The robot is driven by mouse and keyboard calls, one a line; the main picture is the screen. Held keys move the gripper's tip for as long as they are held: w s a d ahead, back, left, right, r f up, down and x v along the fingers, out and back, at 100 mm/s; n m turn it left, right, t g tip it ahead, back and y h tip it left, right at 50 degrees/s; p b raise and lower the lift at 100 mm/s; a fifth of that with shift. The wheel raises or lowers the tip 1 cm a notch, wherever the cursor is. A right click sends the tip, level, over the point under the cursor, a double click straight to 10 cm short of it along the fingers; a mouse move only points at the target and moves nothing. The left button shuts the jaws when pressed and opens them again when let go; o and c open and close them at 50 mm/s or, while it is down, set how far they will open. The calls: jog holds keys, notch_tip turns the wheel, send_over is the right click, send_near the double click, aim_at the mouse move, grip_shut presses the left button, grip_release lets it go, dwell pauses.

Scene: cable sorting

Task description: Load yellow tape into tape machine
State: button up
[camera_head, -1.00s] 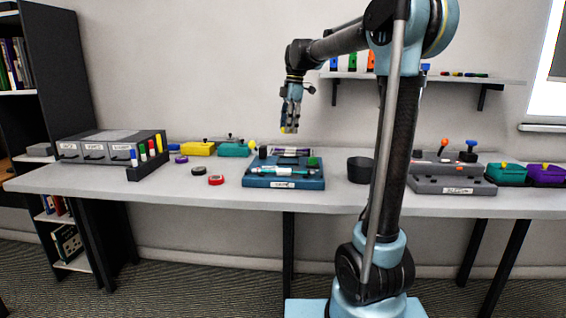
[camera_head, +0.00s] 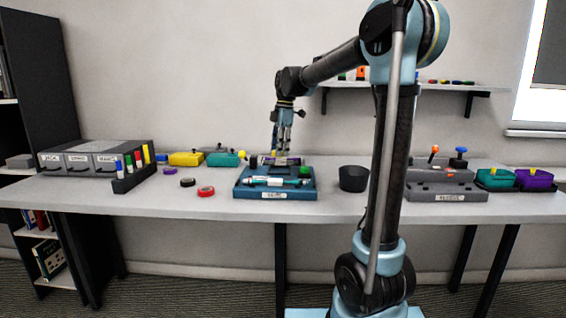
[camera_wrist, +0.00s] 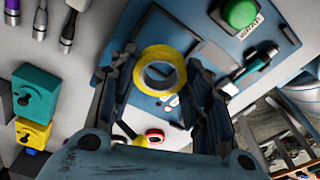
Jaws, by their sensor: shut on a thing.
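My gripper (camera_wrist: 160,72) is shut on the yellow tape (camera_wrist: 140,73), a roll held between the two fingers with its hole facing the wrist camera. In the head view my gripper (camera_head: 282,150) points down over the back of the tape machine (camera_head: 248,193), a blue base with a pen-like teal and white bar across it. The yellow tape is too small to make out there. In the wrist view the machine (camera_wrist: 190,14) lies behind and right of the roll, with a green button (camera_wrist: 240,13). I cannot tell whether the roll touches the machine.
Red (camera_head: 206,191), black (camera_head: 188,183) and purple (camera_head: 170,171) rolls lie left of the machine. Yellow (camera_head: 186,159) and teal (camera_head: 222,159) boxes stand behind them. A dark cup (camera_head: 353,179) stands close on the right. The table's front strip is clear.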

jog(key=shift+f, duration=2.2)
jog(key=shift+f, duration=0.6)
jog(key=o, duration=1)
jog(key=shift+c, duration=0.2)
jog(key=shift+r, duration=0.1)
jog(key=r, duration=0.4)
jog(key=d+r, duration=0.1)
jog(key=r, duration=0.8)
jog(key=shift+w+d, duration=0.2)
jog(key=shift+w, duration=0.05)
